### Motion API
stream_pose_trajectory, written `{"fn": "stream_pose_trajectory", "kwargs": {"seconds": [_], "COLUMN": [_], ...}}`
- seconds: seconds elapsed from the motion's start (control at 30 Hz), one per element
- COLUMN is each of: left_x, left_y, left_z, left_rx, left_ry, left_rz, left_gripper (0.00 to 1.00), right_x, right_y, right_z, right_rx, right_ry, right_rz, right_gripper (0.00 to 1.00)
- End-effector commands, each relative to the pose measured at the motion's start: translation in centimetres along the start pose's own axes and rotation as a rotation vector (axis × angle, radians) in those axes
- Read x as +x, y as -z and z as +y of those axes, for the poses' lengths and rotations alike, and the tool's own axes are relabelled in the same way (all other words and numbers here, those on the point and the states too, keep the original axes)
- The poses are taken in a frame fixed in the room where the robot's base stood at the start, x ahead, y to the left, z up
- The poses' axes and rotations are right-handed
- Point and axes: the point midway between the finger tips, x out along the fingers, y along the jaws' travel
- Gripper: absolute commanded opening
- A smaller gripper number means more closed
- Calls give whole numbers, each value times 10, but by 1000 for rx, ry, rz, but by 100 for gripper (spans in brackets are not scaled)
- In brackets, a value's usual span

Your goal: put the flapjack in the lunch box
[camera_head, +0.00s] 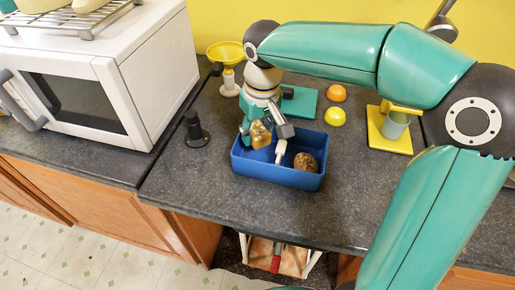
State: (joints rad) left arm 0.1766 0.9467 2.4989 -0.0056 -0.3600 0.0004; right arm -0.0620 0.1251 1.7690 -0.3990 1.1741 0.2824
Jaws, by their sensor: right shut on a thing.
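The blue lunch box (262,171) stands open on the dark counter near its front edge. My right gripper (262,143) reaches down over its left part and is shut on a golden-brown piece, which I take to be the flapjack (261,134). The flapjack is at the box's left end, around rim height; I cannot tell whether it touches the floor of the box. The fingers hide part of it. My left gripper is not in view.
A brown round item (305,162) lies in the box's right end. Behind are a teal board (301,103), an orange (336,93) and a lemon-yellow fruit (335,116). A black stand (195,130), yellow funnel (226,52) and microwave (110,90) are left; a yellow holder (388,137) is right.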

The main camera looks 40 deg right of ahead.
Motion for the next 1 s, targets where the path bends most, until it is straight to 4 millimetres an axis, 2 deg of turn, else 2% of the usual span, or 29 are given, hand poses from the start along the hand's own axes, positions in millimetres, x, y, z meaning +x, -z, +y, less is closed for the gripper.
{"fn": "stream_pose_trajectory", "kwargs": {"seconds": [0.03,0.27,0.5,0.9,0.93,1.0], "left_x": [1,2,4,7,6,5], "left_y": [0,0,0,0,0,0], "left_z": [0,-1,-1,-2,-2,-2], "left_rx": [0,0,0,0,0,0], "left_ry": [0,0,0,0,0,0], "left_rz": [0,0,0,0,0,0], "left_gripper": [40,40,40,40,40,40], "right_x": [8,24,55,62,60,60], "right_y": [-2,-3,-7,-8,-8,-8], "right_z": [1,1,1,1,2,2], "right_rx": [1,2,1,2,2,2], "right_ry": [-1,-2,-1,-1,-1,-1], "right_rz": [-2,-1,-2,1,1,1], "right_gripper": [10,10,10,10,50,61]}}
